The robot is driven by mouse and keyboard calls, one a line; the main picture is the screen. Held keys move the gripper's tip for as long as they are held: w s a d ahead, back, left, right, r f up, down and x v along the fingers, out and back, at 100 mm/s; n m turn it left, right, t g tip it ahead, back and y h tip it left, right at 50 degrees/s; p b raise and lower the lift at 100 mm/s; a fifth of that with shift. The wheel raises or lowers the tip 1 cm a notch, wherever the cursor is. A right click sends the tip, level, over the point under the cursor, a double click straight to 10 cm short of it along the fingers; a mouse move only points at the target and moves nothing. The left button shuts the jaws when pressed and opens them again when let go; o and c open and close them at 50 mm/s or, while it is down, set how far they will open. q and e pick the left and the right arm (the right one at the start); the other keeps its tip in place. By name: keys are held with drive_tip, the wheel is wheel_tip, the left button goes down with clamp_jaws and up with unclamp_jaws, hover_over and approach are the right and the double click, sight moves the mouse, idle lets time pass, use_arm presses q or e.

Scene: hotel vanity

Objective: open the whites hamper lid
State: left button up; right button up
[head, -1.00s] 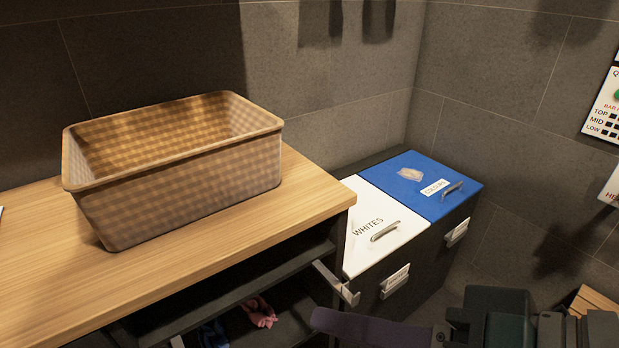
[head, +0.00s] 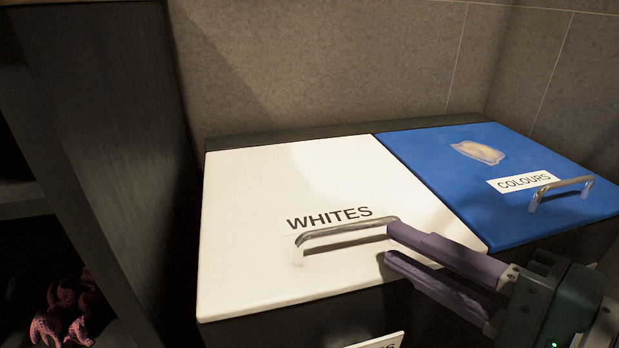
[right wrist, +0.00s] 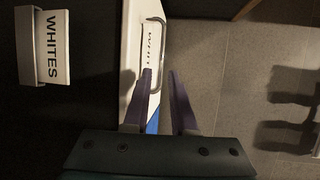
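The white whites hamper lid (head: 270,185) lies flat and shut, marked WHITES, with a metal bar handle (head: 335,235) near its front edge. My right gripper (head: 389,242) has its purple fingers apart at the right end of this handle. In the right wrist view the handle (right wrist: 162,40) reaches toward the gap between the open fingertips (right wrist: 160,73). I cannot tell whether either finger touches it. The lid shows there as a narrow white strip (right wrist: 133,45). My left gripper is not in view.
The blue colours lid (head: 470,215) adjoins on the right, shut, with its own handle (head: 562,188) and a pale soap-like item (head: 478,152) on it. A dark cabinet side (head: 100,130) stands left. A WHITES label (right wrist: 53,47) shows on the hamper front. A tiled wall (head: 320,60) rises behind.

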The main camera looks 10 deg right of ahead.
sight(351, 226)
drive_tip(key=shift+w+a+f, duration=0.1)
drive_tip(key=shift+w+a, duration=0.15)
drive_tip(key=shift+w, duration=0.1)
drive_tip(key=b+x, duration=0.1)
drive_tip(key=x, duration=0.8)
drive_tip(key=shift+a+b, duration=0.25)
drive_tip(key=shift+b, duration=0.1)
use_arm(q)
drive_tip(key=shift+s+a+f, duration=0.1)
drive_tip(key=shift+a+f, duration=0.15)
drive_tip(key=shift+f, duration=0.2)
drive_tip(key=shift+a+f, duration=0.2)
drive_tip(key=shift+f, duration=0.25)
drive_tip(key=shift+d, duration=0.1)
use_arm(e)
drive_tip(key=shift+c, duration=0.4)
drive_tip(key=shift+c, duration=0.7)
clamp_jaws()
